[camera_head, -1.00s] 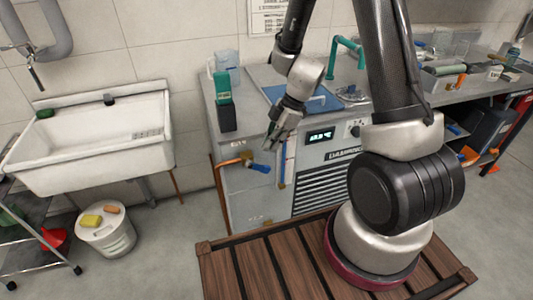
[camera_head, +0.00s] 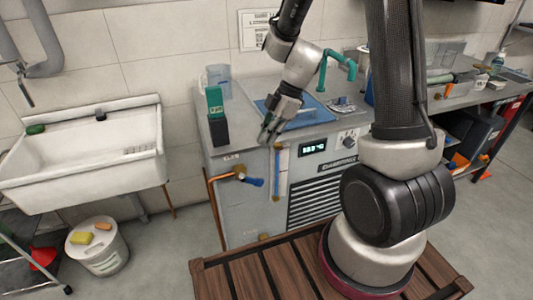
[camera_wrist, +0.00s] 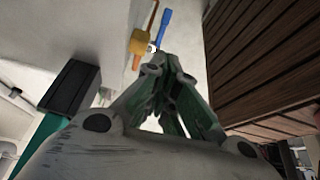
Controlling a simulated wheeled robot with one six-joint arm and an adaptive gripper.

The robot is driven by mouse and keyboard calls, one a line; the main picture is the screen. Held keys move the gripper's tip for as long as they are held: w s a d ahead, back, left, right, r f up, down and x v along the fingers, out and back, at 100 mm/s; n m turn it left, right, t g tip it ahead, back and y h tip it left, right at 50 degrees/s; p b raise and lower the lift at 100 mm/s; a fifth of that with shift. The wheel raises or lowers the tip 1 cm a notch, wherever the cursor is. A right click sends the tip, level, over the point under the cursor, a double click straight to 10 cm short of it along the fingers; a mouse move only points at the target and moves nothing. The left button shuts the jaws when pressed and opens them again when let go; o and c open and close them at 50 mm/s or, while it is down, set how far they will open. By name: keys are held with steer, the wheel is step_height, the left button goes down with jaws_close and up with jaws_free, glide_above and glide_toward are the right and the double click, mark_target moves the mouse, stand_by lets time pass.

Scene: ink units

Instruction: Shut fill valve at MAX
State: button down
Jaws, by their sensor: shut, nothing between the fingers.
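The fill valve has a brass body (camera_head: 239,174) and a blue lever (camera_head: 253,182). It sits on a copper pipe at the left front of the grey machine (camera_head: 235,212). The lever points right and slightly down. A sight tube (camera_head: 277,172) with blue in it stands upright just right of the valve. My gripper (camera_head: 266,137) is shut and empty, above the valve and near the tube's top, apart from the lever. In the wrist view the brass body (camera_wrist: 139,43) and blue lever (camera_wrist: 163,28) lie beyond my fingertips (camera_wrist: 165,62). Any MAX mark is too small to read.
A dark box with a green top (camera_head: 216,117) stands on the machine's left corner. A wooden slatted platform (camera_head: 240,275) lies in front. A white sink (camera_head: 85,150) is at left.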

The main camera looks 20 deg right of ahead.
steer(key=m+t+h, duration=0.1)
steer(key=m, duration=0.5)
steer(key=s+d+m+t, duration=0.1)
steer(key=m, duration=0.5)
steer(key=s+d+m+t+h, duration=0.1)
steer(key=m, duration=0.5)
steer(key=shift+f+h, duration=0.3)
steer(key=shift+f, duration=0.05)
steer(key=shift+w+a+f, duration=0.1)
glide_toward(252, 181)
steer(key=w+d+f, duration=0.2)
steer(key=w+f, duration=0.2)
steer(key=f, duration=0.1)
steer(key=shift+a+f, duration=0.5)
steer(key=shift+f, duration=0.3)
